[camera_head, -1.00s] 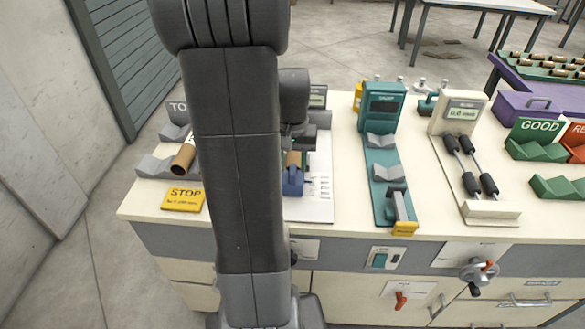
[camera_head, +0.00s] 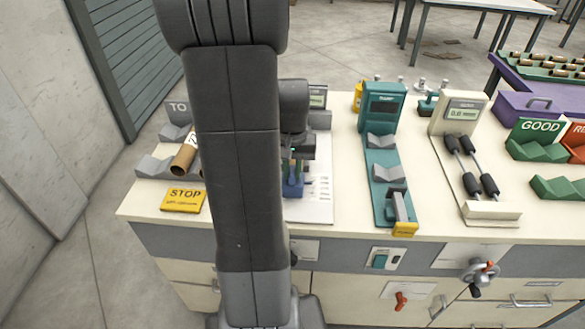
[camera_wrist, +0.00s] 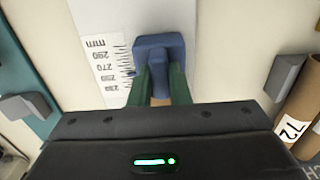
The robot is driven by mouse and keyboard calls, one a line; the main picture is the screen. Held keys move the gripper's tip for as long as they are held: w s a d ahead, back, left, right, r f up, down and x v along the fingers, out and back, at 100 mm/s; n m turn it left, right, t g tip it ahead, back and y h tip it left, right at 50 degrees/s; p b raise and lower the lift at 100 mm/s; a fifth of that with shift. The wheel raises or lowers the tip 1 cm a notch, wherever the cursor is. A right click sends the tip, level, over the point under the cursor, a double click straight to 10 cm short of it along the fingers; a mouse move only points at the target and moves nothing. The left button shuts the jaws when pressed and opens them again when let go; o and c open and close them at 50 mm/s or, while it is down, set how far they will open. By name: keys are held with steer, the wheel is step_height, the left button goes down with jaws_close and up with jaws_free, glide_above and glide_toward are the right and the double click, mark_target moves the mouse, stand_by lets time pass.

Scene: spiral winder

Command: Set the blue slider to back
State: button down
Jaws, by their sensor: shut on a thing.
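The blue slider (camera_wrist: 158,48) sits on a pale track beside a printed mm scale (camera_wrist: 108,68) in the wrist view. It also shows in the head view (camera_head: 292,189), low in front of my gripper. My gripper (camera_wrist: 161,76) has its two green fingers on the slider, one on each side, and is shut on it. In the head view my gripper (camera_head: 297,160) is partly hidden behind my arm. A bit of brown shows between the fingers in the wrist view. The slider's exact reading on the scale is too small to tell.
A cardboard tube (camera_head: 184,158) lies in a grey cradle at the left, behind a yellow STOP plate (camera_head: 183,200). Green GOOD trays (camera_head: 540,130) are farther right.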

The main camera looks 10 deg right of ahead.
mark_target(291, 182)
steer(key=s, duration=0.2)
steer(key=s+a, duration=0.1)
steer(key=s, duration=0.1)
steer(key=shift+s+a, duration=0.15)
steer(key=shift+s, duration=0.25)
steer(key=c, duration=1.4)
jaws_free()
steer(key=shift+s, duration=0.15)
steer(key=shift+o, duration=0.2)
steer(key=shift+r, duration=0.1)
steer(key=shift+r, duration=0.3)
step_height(291, 182, up, 13)
steer(key=shift+p, duration=0.35)
steer(key=shift+f, duration=0.1)
